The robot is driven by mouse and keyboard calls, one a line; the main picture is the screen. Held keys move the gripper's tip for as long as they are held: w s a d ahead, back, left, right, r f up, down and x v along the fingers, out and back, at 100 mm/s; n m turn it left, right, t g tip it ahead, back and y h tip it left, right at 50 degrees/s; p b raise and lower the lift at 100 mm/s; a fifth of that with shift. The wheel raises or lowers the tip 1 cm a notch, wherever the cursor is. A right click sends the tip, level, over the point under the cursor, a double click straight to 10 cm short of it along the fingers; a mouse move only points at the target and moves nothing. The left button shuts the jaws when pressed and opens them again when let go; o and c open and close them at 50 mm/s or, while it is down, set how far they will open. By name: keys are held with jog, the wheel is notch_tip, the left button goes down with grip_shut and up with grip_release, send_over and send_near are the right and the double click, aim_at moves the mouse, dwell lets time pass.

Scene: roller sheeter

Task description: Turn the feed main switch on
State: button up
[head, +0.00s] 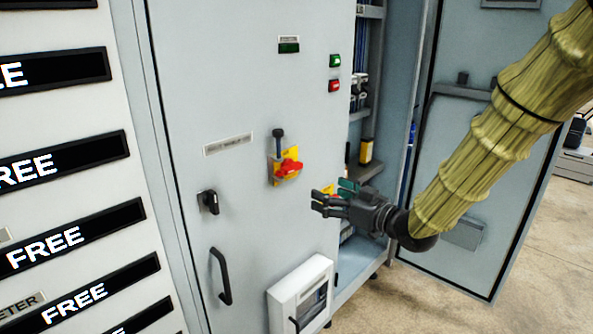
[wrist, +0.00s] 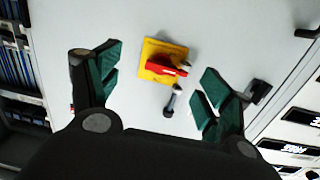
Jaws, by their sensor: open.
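A red rotary switch handle (head: 289,168) on a yellow plate (head: 275,172) is mounted on the grey cabinet door. A dark lever-like part (head: 278,140) sits just above it. My gripper (head: 326,196) is open and empty, to the lower right of this switch in the head view. In the wrist view the red handle (wrist: 168,67) and yellow plate (wrist: 150,72) show beyond and between my open green-padded fingers (wrist: 160,76), apart from them. The door's labels are too small to read.
A black rotary knob (head: 209,202) and a black door handle (head: 222,277) are at left. Green (head: 335,60) and red (head: 334,86) buttons sit at upper right. A white box (head: 300,292) projects below. An open cabinet door (head: 480,170) stands behind my arm.

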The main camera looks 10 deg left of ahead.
aim_at(295, 168)
jog(key=shift+n+y, duration=0.5)
jog(key=w+a+r, duration=0.1)
jog(key=w+a, duration=0.1)
jog(key=a, duration=0.1)
jog(key=w+a+r+p, duration=0.1)
jog(key=w+a, duration=0.1)
jog(key=a, duration=0.1)
jog(key=w+a+r, duration=0.1)
jog(key=w+a, duration=0.1)
jog(key=a, duration=0.1)
jog(key=shift+w+a+r+p, duration=0.15)
jog(key=shift+a+r+p, duration=0.05)
jog(key=shift+a+p, duration=0.2)
jog(key=c, duration=1)
